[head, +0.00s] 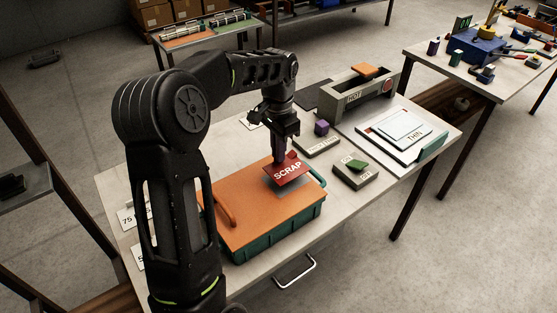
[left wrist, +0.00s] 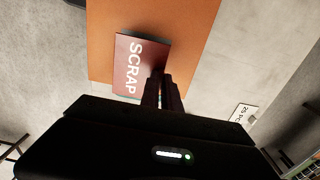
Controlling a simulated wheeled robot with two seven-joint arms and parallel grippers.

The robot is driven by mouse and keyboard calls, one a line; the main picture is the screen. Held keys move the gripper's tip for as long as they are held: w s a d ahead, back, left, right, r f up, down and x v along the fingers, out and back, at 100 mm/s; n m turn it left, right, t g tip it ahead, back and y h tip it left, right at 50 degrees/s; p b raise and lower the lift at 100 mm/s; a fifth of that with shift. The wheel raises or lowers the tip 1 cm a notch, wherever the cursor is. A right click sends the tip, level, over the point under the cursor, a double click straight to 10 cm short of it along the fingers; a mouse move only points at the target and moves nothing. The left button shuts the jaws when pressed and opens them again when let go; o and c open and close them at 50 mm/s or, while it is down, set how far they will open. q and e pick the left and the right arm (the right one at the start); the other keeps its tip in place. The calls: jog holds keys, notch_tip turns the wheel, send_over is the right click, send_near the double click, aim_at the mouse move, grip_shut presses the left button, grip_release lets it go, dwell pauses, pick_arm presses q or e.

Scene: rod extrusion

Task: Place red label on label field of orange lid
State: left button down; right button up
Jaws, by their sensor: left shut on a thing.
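The red label (head: 287,172) carries the word SCRAP and is in my left gripper (head: 279,158), which is shut on its edge. The label is over the right part of the orange lid (head: 250,206); I cannot tell whether it touches the lid. The lid sits on a green box (head: 279,233) and has an orange handle at its left. In the left wrist view, the label (left wrist: 140,62) lies in front of the shut fingers (left wrist: 162,90), with the orange lid (left wrist: 190,22) behind it. My right gripper is not in view.
A grey HOT fixture (head: 356,97) with an orange piece on top stands at the back of the table. A purple block (head: 321,127), a green piece on a grey block (head: 356,174) and a THIN tray (head: 405,135) are to the right. White cards (head: 127,218) lie at the left.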

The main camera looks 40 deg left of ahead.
pick_arm(q)
jog(key=shift+f, duration=1.85)
jog(key=shift+f, duration=0.15)
jog(key=c, duration=1.6)
grip_release()
notch_tip(320, 180, up, 12)
jog(key=shift+r, duration=0.2)
